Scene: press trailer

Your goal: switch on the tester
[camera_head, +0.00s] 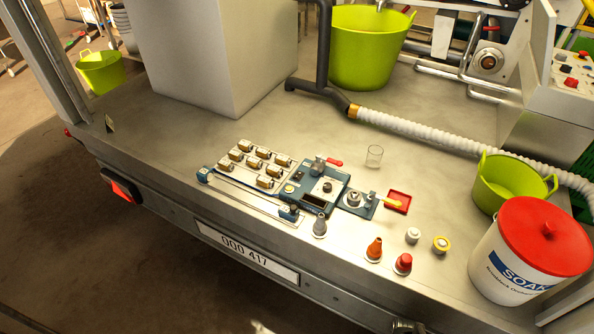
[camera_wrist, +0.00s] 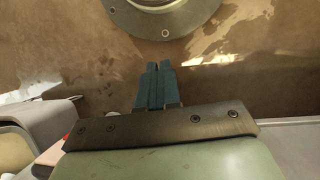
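The tester appears to be the blue box (camera_head: 340,183) on the trailer bed in the camera_head view. Its top carries a dark display window (camera_head: 313,200), a pale panel with a dark knob (camera_head: 327,187) and a small yellowish round part (camera_head: 289,188). A red-handled lever (camera_head: 333,161) is at its far edge. Which part is the switch is too small to tell. My gripper (camera_wrist: 158,68) shows only in the wrist view. Its two dark blue fingers lie side by side, shut, with nothing seen between them. The tester is not in the wrist view.
A plate of several small metal-and-white blocks (camera_head: 258,164) lies left of the tester. A white hose (camera_head: 440,130) crosses behind. The bed's front edge is close.

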